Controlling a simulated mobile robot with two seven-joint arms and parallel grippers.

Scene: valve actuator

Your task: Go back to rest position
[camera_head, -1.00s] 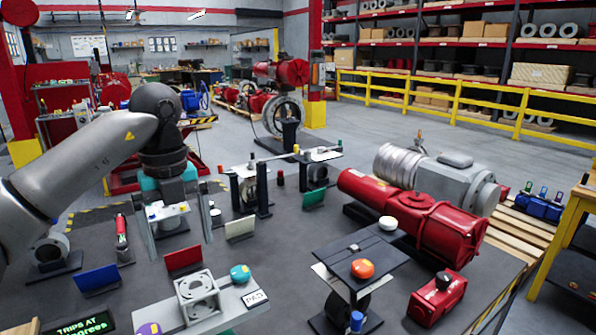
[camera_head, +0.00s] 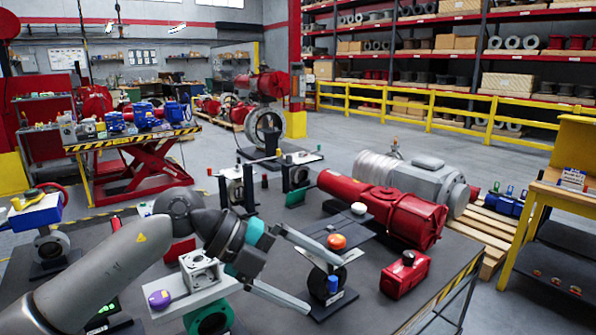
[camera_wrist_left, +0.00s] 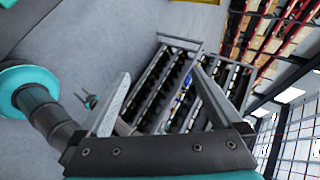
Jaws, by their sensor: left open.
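My left arm comes in from the lower left in the head view. Its gripper (camera_head: 325,287) is open, with the two long grey fingers spread apart and pointing right. In the left wrist view the open gripper (camera_wrist_left: 161,78) shows two empty fingers, with floor and racks beyond. My right gripper is not recognisable in either view.
A purple-knobbed pale fixture (camera_head: 160,299) lies close to my left wrist. A large red actuator (camera_head: 408,217) and a small red box (camera_head: 404,275) lie to the right. A yellow-framed bench (camera_head: 549,190) stands at far right. Open floor (camera_head: 375,140) lies behind.

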